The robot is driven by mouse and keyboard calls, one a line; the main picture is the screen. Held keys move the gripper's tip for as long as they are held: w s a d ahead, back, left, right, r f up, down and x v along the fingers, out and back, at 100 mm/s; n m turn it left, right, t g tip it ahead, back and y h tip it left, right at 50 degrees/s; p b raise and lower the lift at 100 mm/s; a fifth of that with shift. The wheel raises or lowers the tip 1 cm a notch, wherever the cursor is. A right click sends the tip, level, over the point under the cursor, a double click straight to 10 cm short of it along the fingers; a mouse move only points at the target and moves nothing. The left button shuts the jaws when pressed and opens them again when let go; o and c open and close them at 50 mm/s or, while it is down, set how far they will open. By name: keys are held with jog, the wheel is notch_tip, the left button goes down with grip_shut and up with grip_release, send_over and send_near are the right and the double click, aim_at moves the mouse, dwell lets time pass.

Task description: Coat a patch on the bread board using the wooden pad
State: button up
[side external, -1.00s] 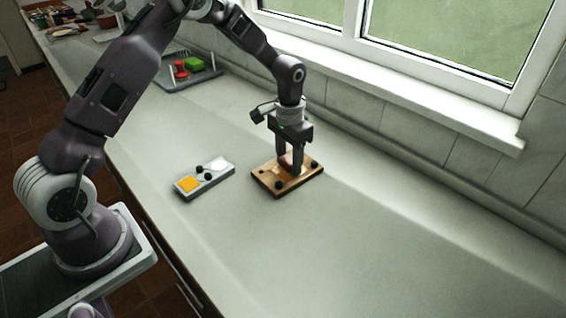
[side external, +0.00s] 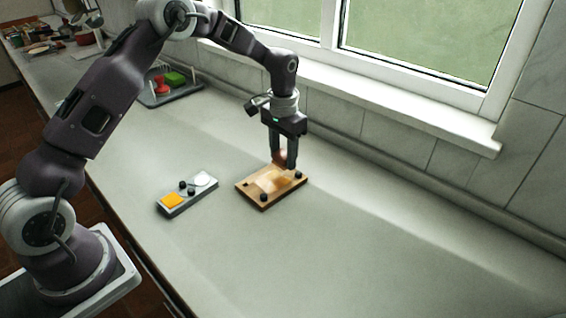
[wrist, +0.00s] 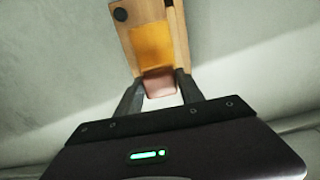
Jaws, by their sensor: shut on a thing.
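My gripper (side external: 284,163) is shut on the pinkish-brown wooden pad (side external: 280,156), which shows between the fingertips in the wrist view (wrist: 160,84). The wooden bread board (side external: 262,203) lies flat on the counter under and in front of the gripper, with dark round knobs near its corners. An orange-yellow patch of coating (wrist: 152,45) lies on the board, right beside the pad in the wrist view. The pad is over the board's far side; I cannot tell whether it touches the wood. Its underside is hidden.
A dish rack (side external: 176,92) with red and green items stands further back. The counter in front and right is clear.

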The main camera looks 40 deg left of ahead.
jog(key=shift+r, duration=1.35)
jog(key=shift+r, duration=0.1)
jog(key=shift+r, duration=1.4)
jog(key=shift+s, duration=0.1)
